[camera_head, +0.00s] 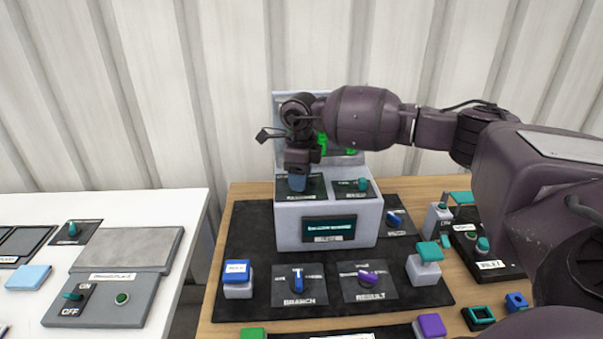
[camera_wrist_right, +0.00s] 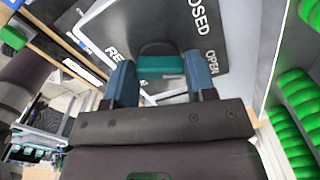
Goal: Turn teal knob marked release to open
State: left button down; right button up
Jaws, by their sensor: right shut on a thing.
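The teal knob (camera_wrist_right: 161,67) sits on a dark plate (camera_wrist_right: 190,20) with white words ending in "OSED" and reading "OPEN", and a partly hidden label starting "RE". My right gripper (camera_wrist_right: 160,80) has its two blue fingers on either side of this knob, shut on it. In the head view my right gripper (camera_head: 297,182) points down onto the left top panel of the grey box (camera_head: 290,225), and its fingers hide the knob there. Which word the knob points to I cannot tell. My left gripper is not in view.
Another teal knob (camera_head: 363,184) stands on the box's right top panel, close to my gripper. Green cylinders (camera_wrist_right: 296,110) are beside the plate in the wrist view. Blue (camera_head: 297,279) and purple (camera_head: 368,278) knobs stand in front of the box. My right arm covers the right side.

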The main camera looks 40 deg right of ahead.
jog(key=shift+r+m, duration=0.1)
jog(key=shift+m, duration=0.6)
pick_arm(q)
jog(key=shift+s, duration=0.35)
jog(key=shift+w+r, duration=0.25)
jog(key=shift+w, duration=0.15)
pick_arm(e)
jog(key=o, duration=0.9)
pick_arm(q)
jog(key=shift+p, duration=0.3)
pick_arm(e)
notch_tip(320, 180, up, 11)
jog(key=shift+f, duration=0.2)
